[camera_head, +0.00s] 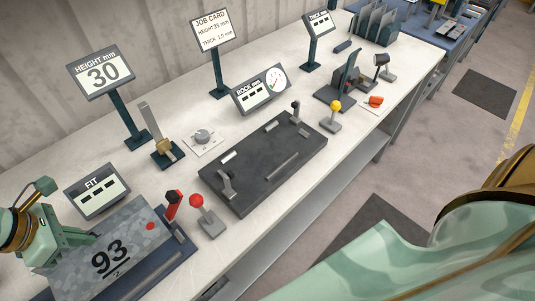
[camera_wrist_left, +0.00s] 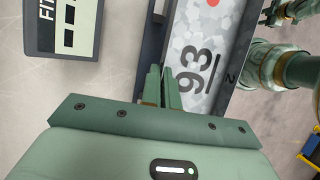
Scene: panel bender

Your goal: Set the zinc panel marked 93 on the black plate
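The zinc panel marked 93 (camera_head: 75,272) is a mottled grey sheet with a red dot, lying over a dark blue base at the lower left; it also shows in the left wrist view (camera_wrist_left: 200,45). My left gripper (camera_head: 88,238) is at the panel's back left edge. In the left wrist view its fingers (camera_wrist_left: 162,88) are close together, with the panel's edge between them. The black plate (camera_head: 250,170) lies mid-table, bare of any panel, with small clamps and light bars on it. Part of my right arm (camera_wrist_left: 295,70) shows in the left wrist view; its fingers are unclear.
A FIT display (camera_head: 96,190) stands behind the panel. A red-knobbed lever (camera_head: 198,201) and a red-and-black handle (camera_head: 172,203) stand between panel and plate. A yellow-knobbed lever (camera_head: 335,107) is right of the plate. A ROCK display (camera_head: 262,90) is behind it.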

